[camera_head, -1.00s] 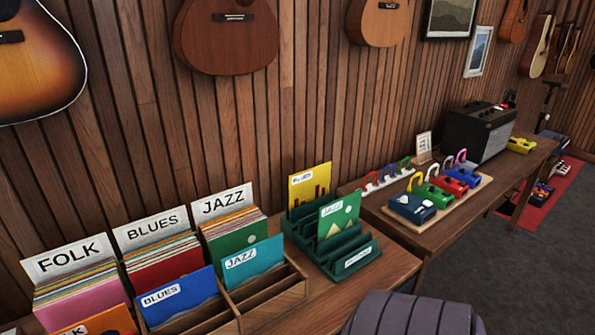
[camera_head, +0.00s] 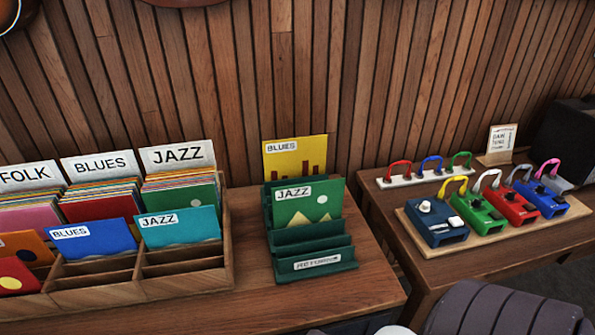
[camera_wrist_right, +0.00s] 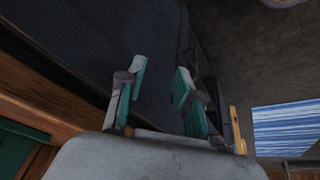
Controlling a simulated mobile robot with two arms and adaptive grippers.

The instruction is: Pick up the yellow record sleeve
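The yellow record sleeve (camera_head: 296,156) stands upright in the back slot of the dark green rack (camera_head: 314,262) in the head view. It bears a "BLUES" label and dark red bars. A green "JAZZ" sleeve (camera_head: 309,204) stands in front of it and hides its lower part. My right gripper (camera_wrist_right: 161,80) shows in the right wrist view with its teal-padded fingers apart and nothing between them. It is away from the sleeve. My left gripper is not in view.
A wooden record bin (camera_head: 185,282) with several sleeves stands left of the rack. Bare tabletop (camera_head: 375,285) lies right of the rack. A second table holds several coloured pedals on a board (camera_head: 480,240). A slatted wall stands behind.

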